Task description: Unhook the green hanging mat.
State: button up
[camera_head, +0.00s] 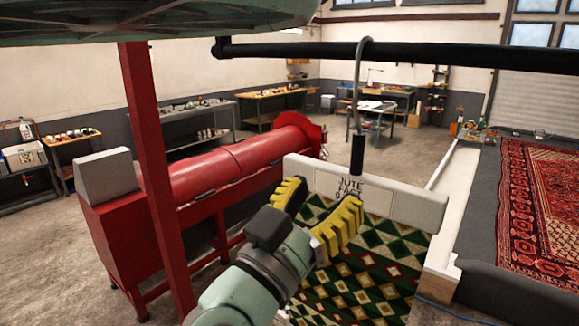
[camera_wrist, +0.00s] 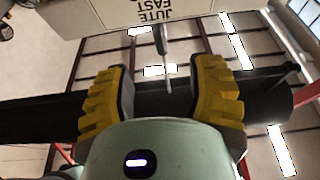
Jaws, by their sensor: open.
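The green mat (camera_head: 375,265), patterned with red, yellow and white diamonds, hangs from a white bar (camera_head: 405,200) marked "JUTE FAST". A black grip (camera_head: 357,155) rises from the bar into a grey hook (camera_head: 362,75) over a black overhead pipe (camera_head: 430,53). My gripper (camera_head: 326,195) has yellow ribbed fingers, spread open and empty, in front of the bar. It hides part of bar and mat. In the wrist view the bar (camera_wrist: 105,14) lies at the top, and the hook's stem (camera_wrist: 167,68) appears between the fingers (camera_wrist: 163,75), apart from both; its depth is unclear.
A red post (camera_head: 155,170) and a red cylindrical machine (camera_head: 235,160) stand at the left. A red patterned rug (camera_head: 545,215) lies on a raised dark surface at the right. Benches line the back walls. Open floor lies at lower left.

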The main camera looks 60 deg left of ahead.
aim_at(360, 124)
jog(key=shift+x, duration=2.6)
jog(key=shift+w+a+r+p, duration=0.2)
jog(key=shift+w+r+p, duration=0.15)
jog(key=shift+w+p, duration=0.3)
jog(key=shift+p+x, duration=1.15)
jog(key=shift+x, duration=0.55)
jog(key=shift+f, duration=0.15)
grip_shut()
jog(key=shift+r+p, duration=2.25)
jog(key=shift+p, duration=0.65)
